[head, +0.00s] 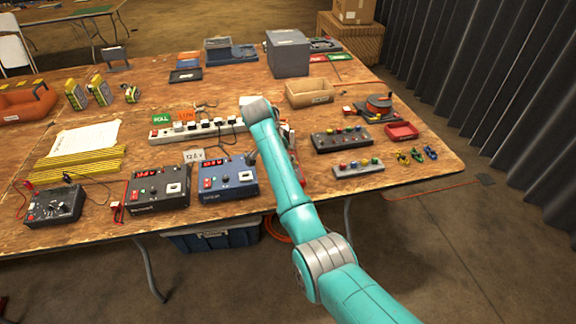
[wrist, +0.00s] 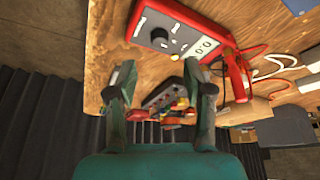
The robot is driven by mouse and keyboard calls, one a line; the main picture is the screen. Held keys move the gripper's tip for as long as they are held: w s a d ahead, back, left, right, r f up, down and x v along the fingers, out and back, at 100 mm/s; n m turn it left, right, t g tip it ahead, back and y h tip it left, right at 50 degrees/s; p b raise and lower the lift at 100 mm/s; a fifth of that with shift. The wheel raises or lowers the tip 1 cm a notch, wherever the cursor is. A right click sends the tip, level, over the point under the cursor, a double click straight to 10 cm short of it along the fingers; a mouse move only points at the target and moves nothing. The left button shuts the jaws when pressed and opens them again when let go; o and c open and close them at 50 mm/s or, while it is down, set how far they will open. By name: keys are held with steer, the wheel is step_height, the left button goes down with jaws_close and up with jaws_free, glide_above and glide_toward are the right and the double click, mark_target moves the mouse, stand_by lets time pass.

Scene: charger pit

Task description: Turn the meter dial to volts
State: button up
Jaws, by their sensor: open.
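The red meter (wrist: 192,18) lies on the wooden table in the wrist view. It has a round black dial (wrist: 160,38) on its face and a white display reading about 0.0. Which mark the dial points at is too small to tell. In the head view my arm covers most of the meter; a red edge (head: 297,166) shows beside it. My gripper (wrist: 158,78) is open and empty, its two fingers spread apart. The dial appears beyond the gap between the fingertips, apart from them. In the head view my gripper is hidden behind my arm.
Two benchtop units, one black (head: 157,188) and one blue (head: 228,178), stand left of my arm. A white power strip (head: 198,130) lies behind them. Red and white cables lie near the meter.

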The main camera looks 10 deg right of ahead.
steer(key=shift+v, duration=2.25)
